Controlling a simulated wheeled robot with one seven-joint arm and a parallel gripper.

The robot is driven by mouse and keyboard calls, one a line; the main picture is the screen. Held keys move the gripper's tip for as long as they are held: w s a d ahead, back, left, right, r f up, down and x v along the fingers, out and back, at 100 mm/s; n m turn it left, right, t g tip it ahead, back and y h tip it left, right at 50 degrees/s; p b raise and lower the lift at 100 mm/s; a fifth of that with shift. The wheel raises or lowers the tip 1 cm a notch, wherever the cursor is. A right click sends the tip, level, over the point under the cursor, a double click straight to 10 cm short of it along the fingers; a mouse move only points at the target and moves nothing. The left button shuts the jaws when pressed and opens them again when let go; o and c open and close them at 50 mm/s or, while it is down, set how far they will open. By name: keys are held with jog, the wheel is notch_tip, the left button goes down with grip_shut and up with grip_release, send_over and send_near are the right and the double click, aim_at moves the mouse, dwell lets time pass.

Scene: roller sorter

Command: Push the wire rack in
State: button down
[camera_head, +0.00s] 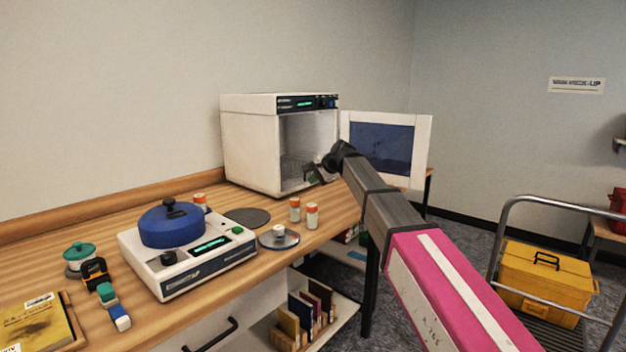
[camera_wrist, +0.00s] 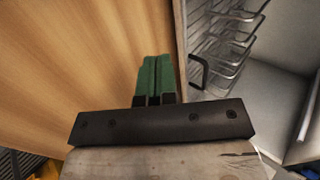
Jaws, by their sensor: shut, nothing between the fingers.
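The white cabinet (camera_head: 252,150) stands at the back of the bench with its door (camera_head: 424,150) swung open to the right. Wire rack (camera_head: 293,166) bars show dimly inside it. In the wrist view the wire racks (camera_wrist: 232,45) sit in several tiers at the upper right, and a dark handle-like loop (camera_wrist: 198,72) shows at the near edge. My gripper (camera_head: 318,173) is at the cabinet's open front. Its green fingertips (camera_wrist: 154,62) are shut with nothing between them, left of the racks and apart from the loop. How far the rack sticks out is hard to tell.
Orange-and-white bottles (camera_head: 311,215), a grey disc (camera_head: 252,217) and a blue-lidded device (camera_head: 190,250) stand on the wooden bench (camera_head: 345,205) in front of the cabinet. A cart with a yellow box (camera_head: 545,285) is at the right.

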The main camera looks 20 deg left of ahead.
aim_at(286, 185)
jog(key=x, duration=0.6)
jog(key=shift+w+a+f, duration=0.2)
jog(key=shift+a, duration=0.1)
jog(key=shift+w+a+f, duration=0.1)
jog(key=shift+w+a, duration=0.15)
jog(key=shift+a, duration=0.3)
jog(key=shift+w+a, duration=0.25)
jog(key=shift+a, duration=0.3)
jog(key=shift+w+a, duration=0.25)
jog(key=shift+a, duration=0.6)
jog(key=a, duration=0.1)
jog(key=w+a, duration=0.1)
jog(key=a, duration=0.1)
jog(key=w+a, duration=0.1)
jog(key=shift+a, duration=0.15)
jog(key=shift+s, duration=0.1)
